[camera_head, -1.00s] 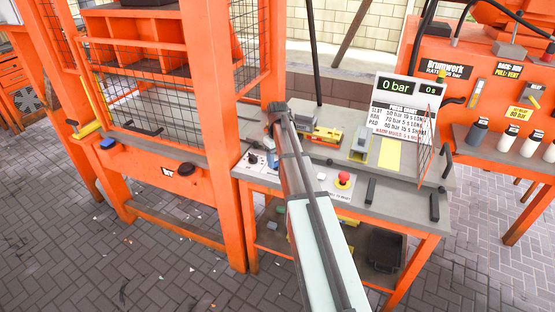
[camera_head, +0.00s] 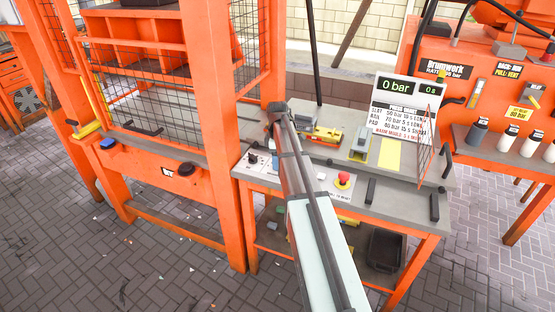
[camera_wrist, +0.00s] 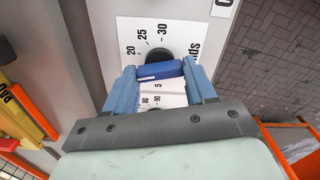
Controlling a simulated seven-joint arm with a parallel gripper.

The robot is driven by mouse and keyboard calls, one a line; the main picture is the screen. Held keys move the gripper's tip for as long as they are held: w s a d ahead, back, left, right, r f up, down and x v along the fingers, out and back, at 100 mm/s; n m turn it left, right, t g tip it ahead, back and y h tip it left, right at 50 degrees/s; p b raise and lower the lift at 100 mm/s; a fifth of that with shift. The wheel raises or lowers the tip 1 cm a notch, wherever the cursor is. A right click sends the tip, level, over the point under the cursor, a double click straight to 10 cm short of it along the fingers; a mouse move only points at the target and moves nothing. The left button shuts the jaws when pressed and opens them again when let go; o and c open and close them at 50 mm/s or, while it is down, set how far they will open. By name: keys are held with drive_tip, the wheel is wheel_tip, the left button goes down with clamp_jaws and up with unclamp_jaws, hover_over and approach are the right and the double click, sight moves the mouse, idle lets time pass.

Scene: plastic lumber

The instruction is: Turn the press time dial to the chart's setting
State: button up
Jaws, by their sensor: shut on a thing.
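The press time dial shows in the wrist view as a blue bar handle (camera_wrist: 159,70) with a short white line near its left end, over a black round base (camera_wrist: 160,56). It sits on a white scale plate (camera_wrist: 136,28) with 20, 25 and 30 readable above it and more numbers below. My gripper (camera_wrist: 162,80) has its two blue fingers on either side of the handle, shut on it. The chart (camera_head: 400,122) stands at the back of the bench in the head view; its rows list bar and second values, too small to read surely. My forearm partly hides the dial there.
Displays above the chart read 0 bar (camera_head: 397,87) and 0 s (camera_head: 431,90). A red button (camera_head: 343,179) is right of my arm. A black knob (camera_head: 253,159) is to its left. An orange press post (camera_head: 213,130) stands close on the left.

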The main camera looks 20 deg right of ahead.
drive_tip(key=shift+n, duration=0.4)
drive_tip(key=o, duration=1)
drive_tip(key=shift+o, duration=0.2)
drive_tip(key=shift+r, duration=0.1)
wheel_tip(320, 180, up, 14)
drive_tip(key=shift+f, duration=0.2)
idle(0.3)
